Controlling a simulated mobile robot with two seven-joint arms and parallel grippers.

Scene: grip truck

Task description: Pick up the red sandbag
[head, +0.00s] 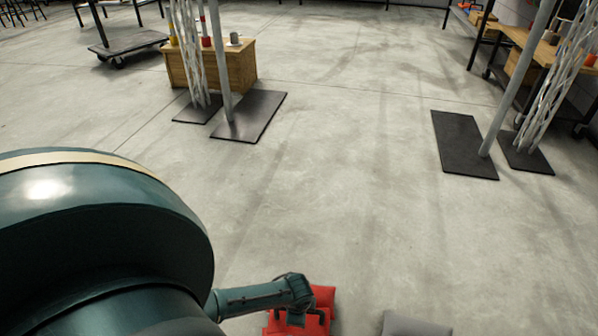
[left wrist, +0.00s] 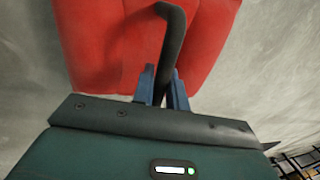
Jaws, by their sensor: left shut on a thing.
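The red sandbag (head: 324,297) is at the bottom edge of the head view, partly hidden by my left arm and cut off by the frame. In the left wrist view the sandbag (left wrist: 100,45) fills the top, with a dark curved handle (left wrist: 173,40) across it. My left gripper (left wrist: 164,88) has its blue fingers shut on this handle. The gripper also shows in the head view (head: 305,315), over the bag. I cannot tell whether the bag touches the floor. My right gripper is in neither view.
A grey sandbag (head: 415,325) lies to the right of the red one. Black base plates with poles stand at left (head: 250,115) and right (head: 462,145). A wooden crate (head: 240,68) and a flat cart (head: 128,45) are at back left. The middle floor is clear.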

